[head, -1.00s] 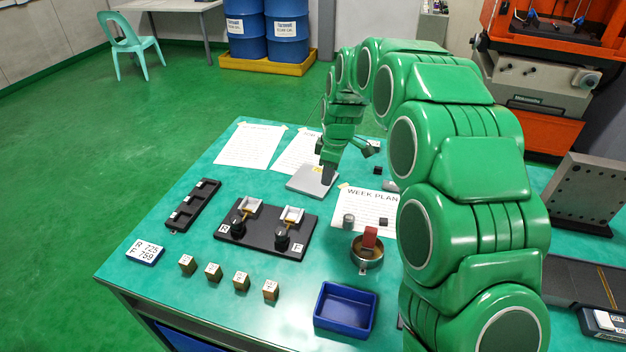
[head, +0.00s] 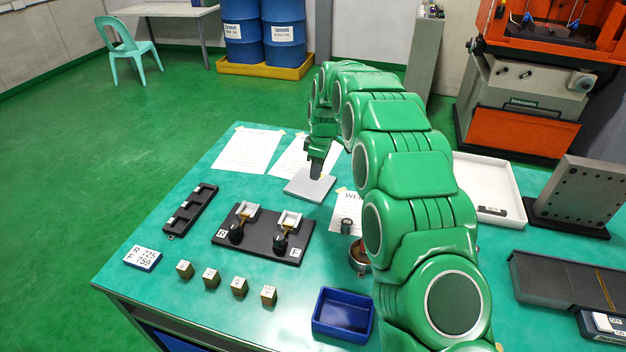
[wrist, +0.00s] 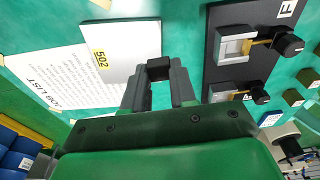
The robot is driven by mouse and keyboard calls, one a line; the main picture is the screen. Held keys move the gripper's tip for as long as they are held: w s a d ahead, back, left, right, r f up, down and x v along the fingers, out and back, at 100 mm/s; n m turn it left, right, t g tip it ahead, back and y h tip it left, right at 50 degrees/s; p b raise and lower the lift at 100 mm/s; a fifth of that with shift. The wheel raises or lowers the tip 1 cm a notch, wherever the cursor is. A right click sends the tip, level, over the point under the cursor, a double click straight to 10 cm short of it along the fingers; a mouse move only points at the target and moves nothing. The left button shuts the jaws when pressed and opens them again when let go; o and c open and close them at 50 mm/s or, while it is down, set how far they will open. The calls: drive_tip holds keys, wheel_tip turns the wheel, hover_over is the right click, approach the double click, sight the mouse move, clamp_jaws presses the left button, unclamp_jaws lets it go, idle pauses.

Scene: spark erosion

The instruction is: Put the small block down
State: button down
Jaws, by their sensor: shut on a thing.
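The small dark block (wrist: 158,70) is between the fingertips of my gripper (wrist: 160,82) in the wrist view. The gripper is shut on it. In the wrist view the block is by the edge of a light grey plate with a yellow "502" label (wrist: 101,52). In the head view my gripper (head: 316,172) points down over this grey plate (head: 300,187) on the green table. The block is hidden or too small to make out there. I cannot tell whether it touches the plate.
A black fixture (head: 262,240) marked R and F stands in front of the plate. A black slotted tray (head: 190,210) lies to its left, several brass cubes (head: 212,278) and a blue bin (head: 343,313) nearer. Paper sheets (head: 247,150) lie behind. My arm covers the table's right-middle.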

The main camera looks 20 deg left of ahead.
sight(312, 187)
drive_tip(key=w+f, duration=0.1)
drive_tip(key=w+a+f, duration=0.1)
drive_tip(key=f, duration=0.1)
drive_tip(key=w+a+f, duration=0.1)
drive_tip(key=w, duration=0.1)
drive_tip(key=shift+f, duration=0.2)
drive_tip(key=shift+w+a+f, duration=0.3)
drive_tip(key=shift+w+f, duration=0.25)
drive_tip(key=shift+w+a+f, duration=0.1)
drive_tip(key=shift+w+f, duration=0.1)
drive_tip(key=shift+f, duration=0.3)
wheel_tip(312, 187, down, 2)
drive_tip(key=shift+a, duration=0.1)
drive_tip(key=shift+w+f, duration=0.1)
drive_tip(key=shift+f, duration=0.45)
drive_tip(key=shift+f, duration=0.1)
drive_tip(key=c, duration=0.9)
unclamp_jaws()
